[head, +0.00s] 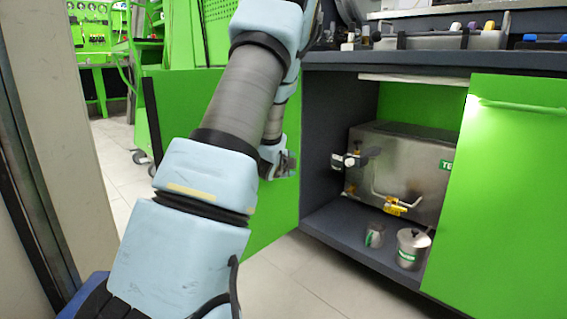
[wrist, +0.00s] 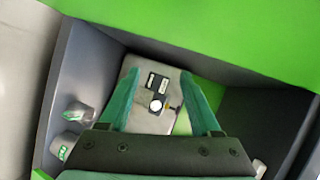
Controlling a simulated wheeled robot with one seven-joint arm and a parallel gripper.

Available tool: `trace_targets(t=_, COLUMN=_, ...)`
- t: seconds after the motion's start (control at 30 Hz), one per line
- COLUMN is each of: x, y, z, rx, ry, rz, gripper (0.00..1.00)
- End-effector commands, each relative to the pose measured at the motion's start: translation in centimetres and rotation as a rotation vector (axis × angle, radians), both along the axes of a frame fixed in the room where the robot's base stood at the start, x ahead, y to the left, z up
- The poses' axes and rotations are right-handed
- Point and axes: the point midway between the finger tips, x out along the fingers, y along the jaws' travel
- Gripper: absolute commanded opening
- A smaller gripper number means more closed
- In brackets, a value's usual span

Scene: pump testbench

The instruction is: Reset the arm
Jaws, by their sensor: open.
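My arm (head: 240,95) rises from the lower left in the head view and bends down at its top. Its end is partly hidden behind its own links, left of the open cabinet. In the wrist view my gripper (wrist: 158,77) is open, its two green fingers apart, with nothing held between them. I cannot tell the exact gap to the tank. The tank (head: 415,165) also shows in the head view.
A steel cup (head: 374,236) and a lidded steel pot (head: 412,247) stand on the cabinet floor in front of the tank. A yellow-handled valve (head: 396,206) sticks out from the tank. Green door panels (head: 505,190) flank the opening. Floor (head: 300,275) before the cabinet is clear.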

Motion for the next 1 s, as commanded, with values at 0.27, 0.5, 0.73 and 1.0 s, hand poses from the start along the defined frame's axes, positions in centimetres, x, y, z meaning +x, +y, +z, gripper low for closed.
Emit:
trace_targets(t=0.27, x=-12.7, y=8.9, z=4.0, rx=-0.451, ry=0.606, rz=0.631, gripper=0.64)
trace_targets(t=0.5, x=-26.1, y=11.3, z=6.2, rx=-0.679, ry=0.956, rz=1.107, gripper=0.64)
trace_targets(t=0.73, x=-34.4, y=11.7, z=9.5, rx=-0.756, ry=1.114, rz=1.404, gripper=0.64)
trace_targets(t=1.0, x=-34.2, y=11.6, z=15.9, rx=-0.753, ry=1.112, rz=1.397, gripper=0.64)
